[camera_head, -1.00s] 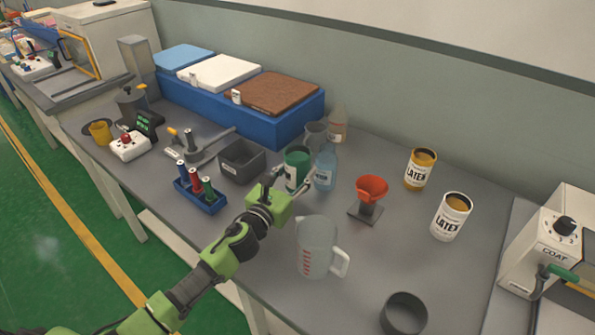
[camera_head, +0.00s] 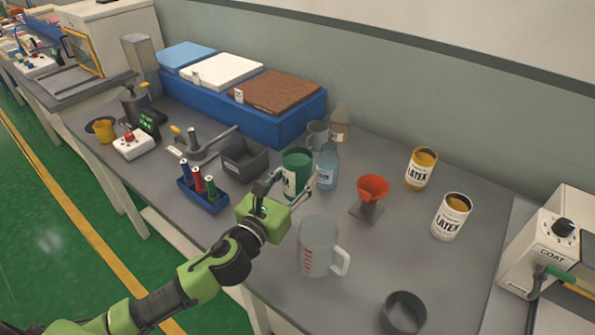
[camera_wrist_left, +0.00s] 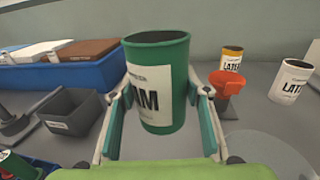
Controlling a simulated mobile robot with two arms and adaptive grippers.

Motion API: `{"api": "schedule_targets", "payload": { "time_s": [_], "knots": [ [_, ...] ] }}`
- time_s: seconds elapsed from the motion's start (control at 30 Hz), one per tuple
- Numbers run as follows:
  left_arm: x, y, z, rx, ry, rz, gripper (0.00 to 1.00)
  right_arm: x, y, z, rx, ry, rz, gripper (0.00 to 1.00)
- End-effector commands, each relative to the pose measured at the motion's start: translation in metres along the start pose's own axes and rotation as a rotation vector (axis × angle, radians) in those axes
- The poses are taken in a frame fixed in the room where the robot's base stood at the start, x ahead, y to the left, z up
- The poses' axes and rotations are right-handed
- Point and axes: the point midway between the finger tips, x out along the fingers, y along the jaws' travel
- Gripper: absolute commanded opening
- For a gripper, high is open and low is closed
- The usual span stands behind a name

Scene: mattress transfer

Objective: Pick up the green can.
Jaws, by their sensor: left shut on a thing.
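Whether the can's bottom touches the table is hard to tell. My right gripper is not in view.
The blue bottle (camera_head: 327,166) stands close right of the can. A clear measuring jug (camera_head: 318,246) stands in front. A grey bin (camera_head: 245,160) and a blue rack (camera_head: 203,193) are to the left. A red funnel (camera_head: 372,188) is to the right.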

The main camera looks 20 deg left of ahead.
Motion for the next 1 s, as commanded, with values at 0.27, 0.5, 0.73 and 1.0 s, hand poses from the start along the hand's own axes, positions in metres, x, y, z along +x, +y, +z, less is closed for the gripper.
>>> {"api": "schedule_targets", "payload": {
  "time_s": [0.27,0.5,0.73,1.0],
  "knots": [
    [-0.017,-0.008,0.010,0.001,-0.003,-0.001,0.07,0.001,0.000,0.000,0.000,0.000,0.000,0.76],
    [-0.026,-0.012,0.015,0.001,-0.004,-0.001,0.07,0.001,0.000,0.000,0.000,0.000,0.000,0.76],
    [-0.031,-0.014,0.017,0.001,-0.003,0.000,0.07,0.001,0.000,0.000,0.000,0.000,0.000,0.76],
    [-0.032,-0.015,0.017,0.001,-0.003,-0.001,0.07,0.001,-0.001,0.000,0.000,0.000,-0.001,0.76]
  ]
}}
